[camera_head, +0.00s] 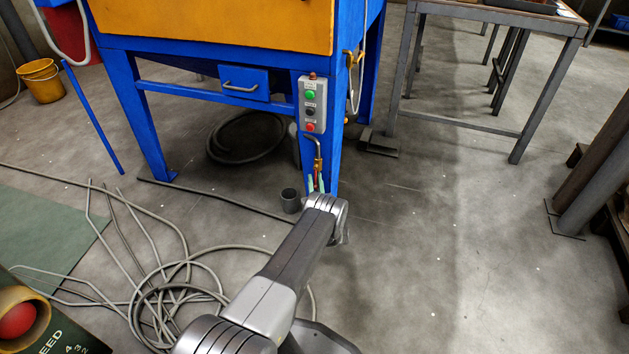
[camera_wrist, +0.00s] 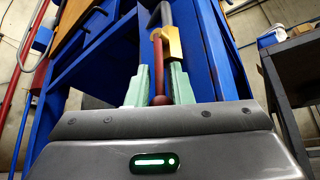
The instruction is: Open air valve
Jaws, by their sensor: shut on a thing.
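The air valve is a small brass body (camera_head: 318,163) with a red lever, on the front blue leg of the blast cabinet below the button box. In the wrist view the brass body (camera_wrist: 173,43) is at upper centre, and the red lever (camera_wrist: 158,72) hangs from it, ending in a round red knob. My gripper (camera_head: 317,184) reaches the valve from the front. In the wrist view its pale green fingers (camera_wrist: 158,86) stand on both sides of the lever and are shut on it. Finger contact is partly hidden by the gripper body.
Loose grey hoses (camera_head: 165,290) cover the lower-left floor. The floor to the right (camera_head: 440,250) is clear.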

